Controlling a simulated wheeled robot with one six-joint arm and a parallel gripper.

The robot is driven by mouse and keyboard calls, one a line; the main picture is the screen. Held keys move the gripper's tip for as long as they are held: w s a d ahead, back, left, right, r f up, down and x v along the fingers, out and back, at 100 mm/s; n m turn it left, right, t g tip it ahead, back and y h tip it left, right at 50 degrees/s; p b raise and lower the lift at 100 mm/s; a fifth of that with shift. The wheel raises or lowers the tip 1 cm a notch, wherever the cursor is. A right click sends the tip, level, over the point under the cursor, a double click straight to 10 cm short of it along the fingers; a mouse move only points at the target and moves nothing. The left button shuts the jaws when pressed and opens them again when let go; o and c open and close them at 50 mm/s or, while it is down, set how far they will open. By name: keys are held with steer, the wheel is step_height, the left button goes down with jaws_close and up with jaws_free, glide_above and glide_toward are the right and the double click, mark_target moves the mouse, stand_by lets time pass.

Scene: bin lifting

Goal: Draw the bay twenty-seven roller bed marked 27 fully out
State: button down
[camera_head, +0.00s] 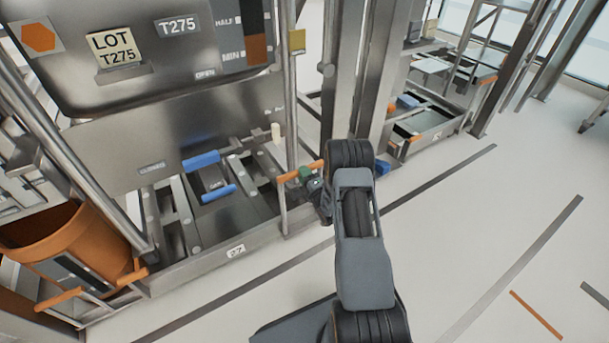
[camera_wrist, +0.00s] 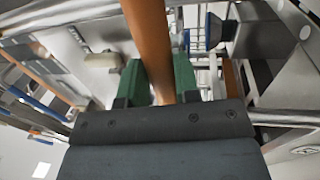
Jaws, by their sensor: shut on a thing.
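The roller bed's metal front rail (camera_head: 200,262) carries a white label (camera_head: 236,251) that seems to read 27. It sits low in the rack, under the big grey bin. In the wrist view, the green fingers of my gripper (camera_wrist: 161,82) are shut on the orange bar (camera_wrist: 148,32), one finger on each side. How the bar joins the bed is hidden.
A grey bin (camera_head: 150,50) marked LOT T275 hangs above the bed. Blue bars (camera_head: 201,160) lie over the rollers. An orange tub (camera_head: 50,240) stands at the left. A steel post (camera_head: 345,70) rises behind my arm. The striped floor (camera_head: 480,240) at right is mostly clear.

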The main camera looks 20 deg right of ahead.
steer(key=shift+w+a+r, duration=0.2)
steer(key=shift+w+r, duration=0.05)
steer(key=shift+r, duration=0.35)
steer(key=c, duration=1.1)
jaws_free()
steer(key=shift+o, duration=1.3)
steer(key=shift+s, duration=0.1)
steer(key=shift+d+f, duration=0.15)
steer(key=shift+s, duration=0.15)
steer(key=s+d+f+p, duration=0.1)
steer(key=s+f+p, duration=0.1)
steer(key=s, duration=1.1)
steer(key=shift+d+f+p, duration=0.3)
steer(key=shift+f, duration=0.05)
